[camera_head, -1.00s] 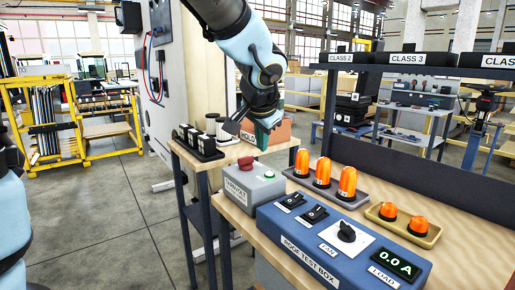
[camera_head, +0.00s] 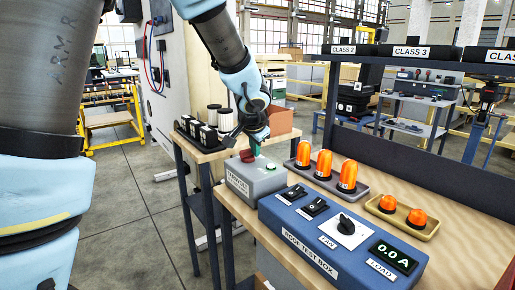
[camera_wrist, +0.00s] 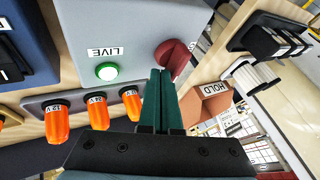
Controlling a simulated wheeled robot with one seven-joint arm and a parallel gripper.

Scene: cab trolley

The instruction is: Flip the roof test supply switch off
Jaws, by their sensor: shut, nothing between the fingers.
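A grey box (camera_head: 262,185) stands at the left end of the bench, with a front label too small to read surely. On its top are a red knob (camera_head: 247,155) and a green lamp (camera_head: 270,167). In the wrist view the red knob (camera_wrist: 174,58) is right beside my fingertips, and the lamp marked LIVE (camera_wrist: 107,71) glows green. My gripper (camera_head: 258,153), with green fingers, is shut and empty above the grey box. I cannot tell whether it touches the knob. The blue roof test box (camera_head: 345,262) has two black rocker switches (camera_head: 306,199).
The blue box also has a black rotary knob (camera_head: 345,224) and a display (camera_head: 393,257) reading 0.0 A. Orange beacons (camera_head: 324,165) stand behind it. A HOLD bin (camera_wrist: 207,103) and black-and-white parts on a side table (camera_head: 200,153) lie beyond my gripper.

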